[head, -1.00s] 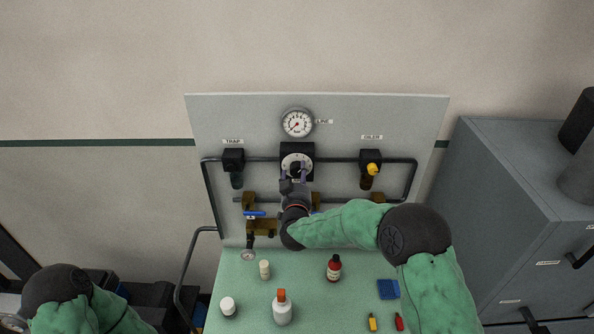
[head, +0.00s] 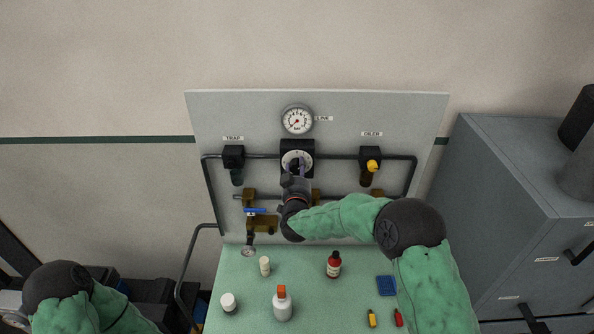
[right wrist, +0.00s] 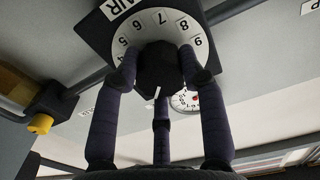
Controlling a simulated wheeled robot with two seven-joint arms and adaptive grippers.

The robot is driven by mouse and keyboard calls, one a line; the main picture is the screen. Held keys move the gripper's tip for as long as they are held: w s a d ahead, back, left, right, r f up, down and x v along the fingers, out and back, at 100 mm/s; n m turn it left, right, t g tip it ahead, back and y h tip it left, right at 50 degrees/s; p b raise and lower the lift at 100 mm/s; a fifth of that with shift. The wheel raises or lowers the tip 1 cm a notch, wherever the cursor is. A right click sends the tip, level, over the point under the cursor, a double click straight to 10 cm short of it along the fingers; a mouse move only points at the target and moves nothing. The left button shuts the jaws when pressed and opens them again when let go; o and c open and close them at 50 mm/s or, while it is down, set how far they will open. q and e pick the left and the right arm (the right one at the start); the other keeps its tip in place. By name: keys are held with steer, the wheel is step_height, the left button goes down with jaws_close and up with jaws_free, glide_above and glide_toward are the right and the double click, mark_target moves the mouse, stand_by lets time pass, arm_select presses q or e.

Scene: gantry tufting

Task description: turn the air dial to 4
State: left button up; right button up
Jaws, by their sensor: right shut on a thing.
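The air dial (head: 305,156) is a white numbered disc on a black block in the middle of the grey panel. In the right wrist view the dial face (right wrist: 161,27) shows numbers from about 5 to 9, and its dark knob (right wrist: 160,68) has a short white mark on the lower edge, away from the 7. I cannot read which number the mark faces. My right gripper (head: 293,174) is shut on the knob; in the right wrist view its fingers (right wrist: 163,75) lie around it. My left arm is at the lower left, its fingers out of view.
A round gauge (head: 297,120) sits above the dial. Black pipes, a blue-handled valve (head: 257,211) and a yellow-topped oiler (head: 372,165) flank it. On the green bench (head: 350,300) stand several bottles, including a white one (head: 282,306). A grey cabinet (head: 500,200) is at right.

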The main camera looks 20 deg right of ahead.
steer(key=shift+f+m+b, duration=0.25)
steer(key=shift+m+b, duration=0.05)
steer(key=shift+b, duration=0.35)
steer(key=m+b, duration=1.1)
steer(key=b, duration=0.5)
steer(key=shift+f, duration=0.15)
steer(key=shift+a+r+m+b, duration=0.1)
steer(key=shift+r+m+b, duration=0.1)
steer(key=shift+m+b, duration=1.6)
steer(key=o, duration=1.1)
steer(key=shift+w+r, duration=0.1)
steer(key=shift+w, duration=0.05)
steer(key=shift+o, duration=0.2)
steer(key=v, duration=1.2)
